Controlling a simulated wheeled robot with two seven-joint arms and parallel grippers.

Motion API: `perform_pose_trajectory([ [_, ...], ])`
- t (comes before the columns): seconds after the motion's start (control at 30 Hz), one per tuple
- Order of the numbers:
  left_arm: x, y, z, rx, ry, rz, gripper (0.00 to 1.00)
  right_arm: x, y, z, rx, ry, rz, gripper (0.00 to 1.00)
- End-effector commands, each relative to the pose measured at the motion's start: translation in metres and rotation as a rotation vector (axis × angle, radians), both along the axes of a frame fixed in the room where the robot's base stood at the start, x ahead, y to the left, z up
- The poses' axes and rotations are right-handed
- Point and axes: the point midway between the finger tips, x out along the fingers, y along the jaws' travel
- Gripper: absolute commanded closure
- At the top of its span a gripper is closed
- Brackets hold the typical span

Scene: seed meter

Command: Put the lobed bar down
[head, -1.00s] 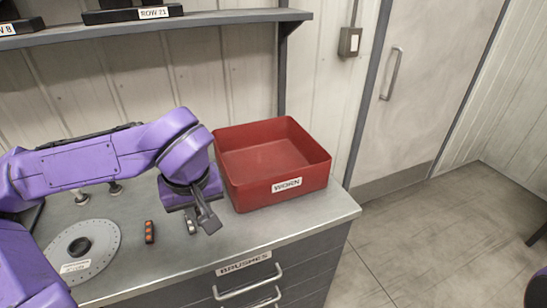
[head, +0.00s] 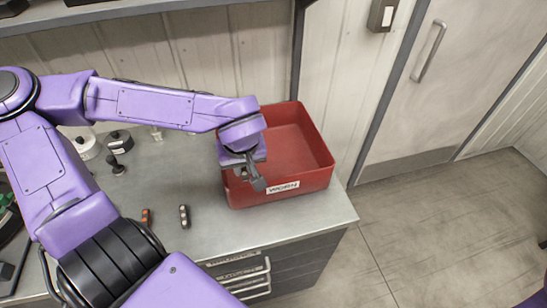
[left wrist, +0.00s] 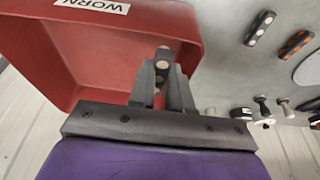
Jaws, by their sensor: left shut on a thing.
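My left gripper (head: 258,184) is at the left front part of the red bin labelled WORN (head: 318,178), overlapping its wall in the head view. In the left wrist view its fingers (left wrist: 162,92) are shut on a narrow bar with round pale dots, the lobed bar (left wrist: 163,54). The bar's end sticks out past the fingertips, with the red bin (left wrist: 110,45) behind it. The fingers hide most of the bar. In the head view I cannot make out the bar clearly. My right gripper is not in view.
On the grey counter (head: 235,225), left of the bin, lie a dark bar with pale dots (head: 184,216) and a black-and-orange bar (head: 146,218). Several small knobbed parts (head: 118,165) stand farther back. The bin's floor looks empty where visible. The counter in front is clear.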

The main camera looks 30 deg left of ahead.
Motion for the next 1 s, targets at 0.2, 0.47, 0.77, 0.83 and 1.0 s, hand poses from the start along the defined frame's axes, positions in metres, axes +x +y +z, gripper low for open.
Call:
perform_pose_trajectory([
  [0.2,0.018,0.000,-0.019,0.002,-0.002,0.012,1.00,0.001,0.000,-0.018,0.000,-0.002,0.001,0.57],
  [0.47,0.055,-0.006,-0.038,0.003,-0.007,0.010,1.00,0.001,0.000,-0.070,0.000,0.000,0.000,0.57],
  [0.77,0.099,-0.014,-0.077,-0.006,-0.002,0.008,1.00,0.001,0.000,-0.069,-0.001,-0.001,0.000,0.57],
  [0.83,0.104,-0.014,-0.084,-0.006,-0.002,0.007,1.00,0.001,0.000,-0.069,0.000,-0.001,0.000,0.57],
  [1.0,0.107,-0.015,-0.112,-0.004,0.000,0.005,1.00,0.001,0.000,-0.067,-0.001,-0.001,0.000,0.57],
])
